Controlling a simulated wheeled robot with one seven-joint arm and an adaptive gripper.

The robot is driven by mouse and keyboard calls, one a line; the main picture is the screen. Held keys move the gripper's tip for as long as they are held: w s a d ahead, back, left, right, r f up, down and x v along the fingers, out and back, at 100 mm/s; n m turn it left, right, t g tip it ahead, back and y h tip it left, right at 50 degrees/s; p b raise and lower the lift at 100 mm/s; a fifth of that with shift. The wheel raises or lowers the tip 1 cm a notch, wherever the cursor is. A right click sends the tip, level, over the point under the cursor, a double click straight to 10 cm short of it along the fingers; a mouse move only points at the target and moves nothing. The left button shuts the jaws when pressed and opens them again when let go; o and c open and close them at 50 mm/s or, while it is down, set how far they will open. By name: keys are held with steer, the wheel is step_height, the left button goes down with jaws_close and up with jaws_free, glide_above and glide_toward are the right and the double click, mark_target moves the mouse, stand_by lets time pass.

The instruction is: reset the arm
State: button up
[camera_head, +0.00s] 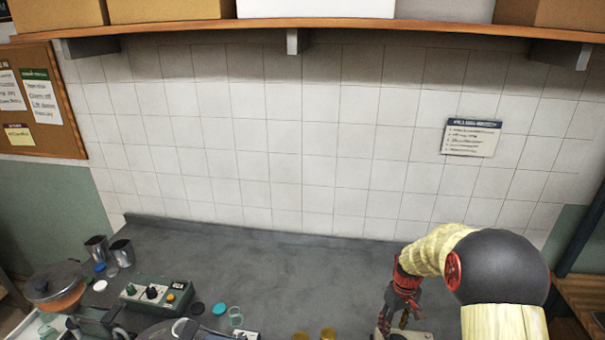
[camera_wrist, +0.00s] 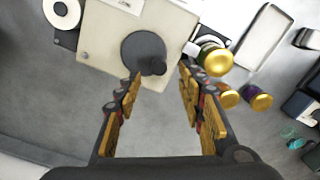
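My gripper (camera_head: 397,318) hangs over the right part of the grey counter (camera_head: 270,265) in the head view, pointing down. In the wrist view my gripper (camera_wrist: 160,88) has its two fingers spread apart, with nothing between them. A beige box (camera_wrist: 108,42) with a dark round plate and a knob lies beyond the fingertips. A gold-lidded jar (camera_wrist: 214,60) stands just right of the box, close to the right finger in the picture. Whether any finger touches these cannot be told. My arm hides part of the counter at the right in the head view.
More gold-lidded jars (camera_wrist: 258,98) and a pale tray (camera_wrist: 262,38) are at the right in the wrist view. A pot (camera_head: 55,288), metal cups (camera_head: 121,252) and a green control box (camera_head: 157,293) crowd the counter's left. A shelf (camera_head: 350,24) runs above. The counter's back middle is clear.

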steer(key=s+a+r+m+t+b, duration=0.1)
steer(key=s+a+r+b, duration=0.3)
steer(key=s, duration=0.5)
steer(key=s+a+r+m+t+b, duration=0.1)
steer(key=s+a+r+t+b, duration=0.1)
steer(key=s+r+b, duration=0.3)
steer(key=s+a+r+m+t+b, duration=0.1)
steer(key=s+a+r+b, duration=0.4)
steer(key=s, duration=0.9)
steer(key=shift+a+r+t, duration=0.35)
steer(key=shift+r+t, duration=0.45)
steer(key=shift+r, duration=0.1)
